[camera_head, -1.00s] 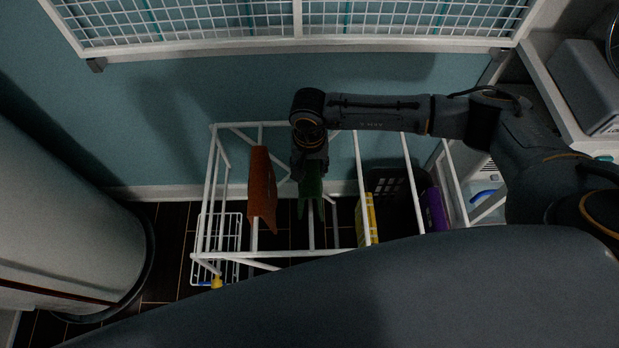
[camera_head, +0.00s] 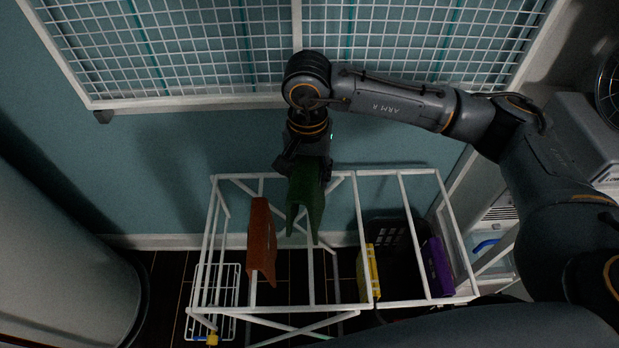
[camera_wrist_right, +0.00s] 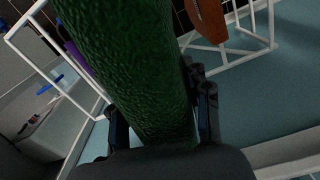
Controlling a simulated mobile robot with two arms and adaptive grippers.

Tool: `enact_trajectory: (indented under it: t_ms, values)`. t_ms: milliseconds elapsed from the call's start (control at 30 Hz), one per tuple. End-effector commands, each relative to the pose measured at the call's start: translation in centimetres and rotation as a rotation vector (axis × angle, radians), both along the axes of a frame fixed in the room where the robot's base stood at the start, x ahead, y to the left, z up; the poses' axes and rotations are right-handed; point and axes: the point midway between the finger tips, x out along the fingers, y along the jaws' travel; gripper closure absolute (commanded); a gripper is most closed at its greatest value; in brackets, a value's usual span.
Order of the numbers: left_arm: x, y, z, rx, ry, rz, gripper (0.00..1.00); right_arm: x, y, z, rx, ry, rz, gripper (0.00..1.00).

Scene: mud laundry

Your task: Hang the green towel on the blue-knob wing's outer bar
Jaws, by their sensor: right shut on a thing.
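My right gripper (camera_head: 304,162) is shut on the green towel (camera_head: 310,195) and holds it above the white drying rack (camera_head: 387,172). The towel hangs down in folds, its lower end over the rack's middle bars. In the right wrist view the towel (camera_wrist_right: 125,65) fills the middle, between the fingers (camera_wrist_right: 160,130). A white wire wing (camera_head: 237,272) hangs low at the rack's left end. A yellow knob (camera_head: 212,339) and a small blue bit show at its near corner; I cannot tell which wing the blue belongs to. My left gripper is out of view.
A white wall grid (camera_head: 200,50) is above. A large pale cylinder (camera_head: 60,255) stands at left.

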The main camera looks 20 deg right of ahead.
Motion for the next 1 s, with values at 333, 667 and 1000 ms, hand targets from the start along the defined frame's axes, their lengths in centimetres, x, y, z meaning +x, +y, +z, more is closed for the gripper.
enact_trajectory:
  t_ms: [333,667,1000]
  values:
    - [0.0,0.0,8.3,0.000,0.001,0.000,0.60,2.8,-3.4,-0.3,-0.003,0.009,-0.931,0.91]
    - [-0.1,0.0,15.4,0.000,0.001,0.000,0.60,1.1,-13.4,-4.4,-0.013,0.002,-1.941,0.91]
    - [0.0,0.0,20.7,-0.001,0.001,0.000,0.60,-6.0,-24.9,-7.7,-0.011,-0.006,-2.726,0.91]
